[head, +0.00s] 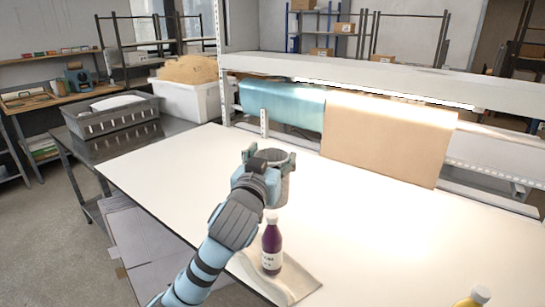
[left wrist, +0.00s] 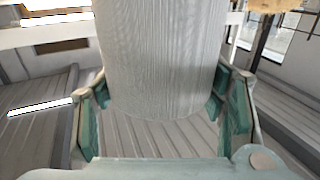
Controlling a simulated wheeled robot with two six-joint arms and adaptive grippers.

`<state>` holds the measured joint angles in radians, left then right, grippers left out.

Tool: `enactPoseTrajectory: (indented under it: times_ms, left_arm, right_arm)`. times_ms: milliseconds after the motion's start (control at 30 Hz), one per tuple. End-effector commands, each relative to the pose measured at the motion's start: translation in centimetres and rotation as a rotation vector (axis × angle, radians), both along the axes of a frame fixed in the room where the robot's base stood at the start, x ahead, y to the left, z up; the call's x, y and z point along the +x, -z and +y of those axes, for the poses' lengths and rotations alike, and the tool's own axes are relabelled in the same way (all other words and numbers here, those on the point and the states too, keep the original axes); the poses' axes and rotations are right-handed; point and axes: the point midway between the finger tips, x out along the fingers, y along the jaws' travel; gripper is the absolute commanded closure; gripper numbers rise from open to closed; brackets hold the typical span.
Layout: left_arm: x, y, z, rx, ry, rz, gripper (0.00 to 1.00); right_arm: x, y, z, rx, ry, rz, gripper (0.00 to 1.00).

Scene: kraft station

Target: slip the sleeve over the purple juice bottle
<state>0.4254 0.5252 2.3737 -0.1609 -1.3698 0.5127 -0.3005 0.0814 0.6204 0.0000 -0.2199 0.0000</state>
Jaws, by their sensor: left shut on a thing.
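The purple juice bottle (head: 271,248) stands upright near the front edge of the white table, with a pale cap and a white label. My left gripper (head: 270,160) is above the table, beyond the bottle in the head view. It is shut on the grey sleeve (head: 283,190), which hangs partly hidden by the gripper. In the left wrist view the sleeve (left wrist: 160,55) is a large, pale, ribbed tube between the teal fingers (left wrist: 162,110). The sleeve is apart from the bottle. My right gripper is not in view.
The bottle stands on a pale board (head: 300,282) at the table edge. A yellow-topped bottle (head: 473,299) shows at the bottom right. A shelf (head: 350,78) with brown paper (head: 385,138) and a teal roll (head: 283,105) runs along the back. The white tabletop (head: 360,225) is mostly clear.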

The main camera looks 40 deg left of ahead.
Motion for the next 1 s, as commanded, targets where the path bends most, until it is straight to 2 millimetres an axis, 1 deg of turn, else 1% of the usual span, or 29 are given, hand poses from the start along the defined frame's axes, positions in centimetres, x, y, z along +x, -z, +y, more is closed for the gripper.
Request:
enactPoseTrajectory:
  times_ms: [33,300,1000]
  left_arm:
    - [0.0,1.2,0.0,0.0,0.0,0.0,0.45]
    - [0.0,3.9,0.0,0.001,0.002,0.0,0.45]
    - [0.0,11.0,-0.1,0.001,0.003,0.0,0.45]
  right_arm:
    - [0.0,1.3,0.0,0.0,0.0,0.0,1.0]
    - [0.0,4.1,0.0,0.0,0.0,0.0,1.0]
    - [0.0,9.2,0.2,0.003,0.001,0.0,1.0]
